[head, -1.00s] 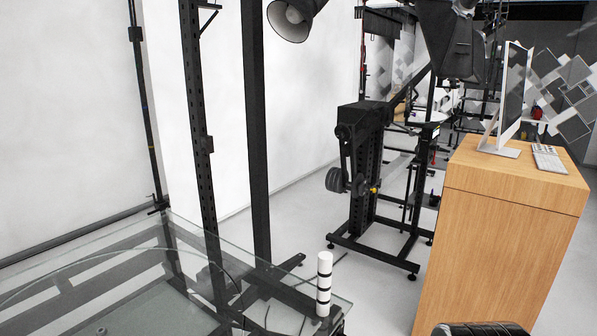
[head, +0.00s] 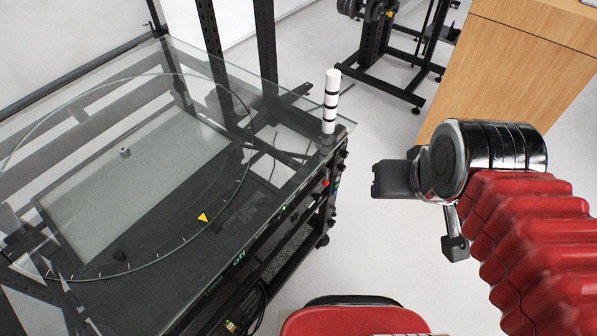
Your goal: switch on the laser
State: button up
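The turntable unit (head: 246,211), a glass-topped black frame, fills the left of the head view. Its front edge carries small controls: a green light (head: 284,207), a red button (head: 326,184) and a lit green "off" label (head: 240,258). I cannot tell which of them belongs to the laser. A white and black striped signal post (head: 330,101) stands upright at its right corner. My gripper (head: 422,212) is right of the unit, apart from the controls, with nothing visible held. Two black end parts stand apart, but I cannot tell how its fingers are set.
A wooden cabinet (head: 520,70) stands at the upper right. A black stand (head: 385,60) is behind the unit. A red, rounded thing (head: 350,321) is at the bottom edge. Bare pale floor (head: 370,240) lies between the unit and my arm.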

aim_at(274, 219)
jog(key=u, duration=0.4)
jog(key=k, duration=0.5)
jog(key=u, duration=0.95)
jog(key=k, duration=0.9)
jog(key=u, duration=0.25)
jog(key=i, duration=1.05)
jog(key=u, duration=0.15)
